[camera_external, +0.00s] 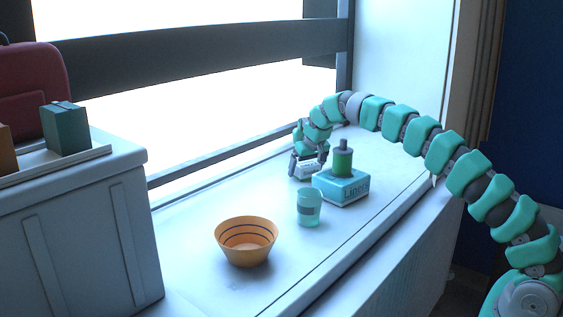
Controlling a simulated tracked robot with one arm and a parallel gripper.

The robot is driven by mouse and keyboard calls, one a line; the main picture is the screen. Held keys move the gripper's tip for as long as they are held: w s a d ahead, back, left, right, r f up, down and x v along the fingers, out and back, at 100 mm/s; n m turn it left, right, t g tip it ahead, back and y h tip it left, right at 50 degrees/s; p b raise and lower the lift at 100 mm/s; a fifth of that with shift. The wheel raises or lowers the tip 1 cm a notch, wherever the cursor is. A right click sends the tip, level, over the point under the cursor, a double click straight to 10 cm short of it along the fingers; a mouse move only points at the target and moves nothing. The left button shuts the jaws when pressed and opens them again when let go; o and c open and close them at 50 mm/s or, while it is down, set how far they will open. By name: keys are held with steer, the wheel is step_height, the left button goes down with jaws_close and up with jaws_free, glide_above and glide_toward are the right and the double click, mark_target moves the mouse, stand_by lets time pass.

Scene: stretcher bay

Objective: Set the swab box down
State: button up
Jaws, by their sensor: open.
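A teal "Linen" box (341,190) stands close to the right of my gripper, with a green bottle (343,160) on top. A teal cup (309,207) and an orange bowl (246,241) stand nearer. The window frame (225,155) runs behind.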

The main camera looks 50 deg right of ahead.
steer(key=p+v, duration=0.1)
steer(key=v, duration=1.1)
steer(key=shift+p, duration=0.35)
steer(key=s+a+r+n+t, duration=0.1)
steer(key=s+a+r+t, duration=0.4)
steer(key=r, duration=0.6)
steer(key=s+a+r+n+y, duration=0.1)
steer(key=s+a+r, duration=0.2)
steer(key=s+r, duration=0.6)
steer(key=s+a+r+n+t, duration=0.1)
steer(key=s+a+r+t, duration=0.25)
steer(key=r, duration=0.95)
steer(key=s+a+r+n+t, duration=0.1)
steer(key=s+a+r+t, duration=0.1)
steer(key=s+r, duration=0.6)
steer(key=s+t, duration=0.1)
steer(key=s, duration=0.3)
steer(key=shift+a+y, duration=0.35)
steer(key=shift+y, duration=0.05)
steer(key=shift+r, duration=0.15)
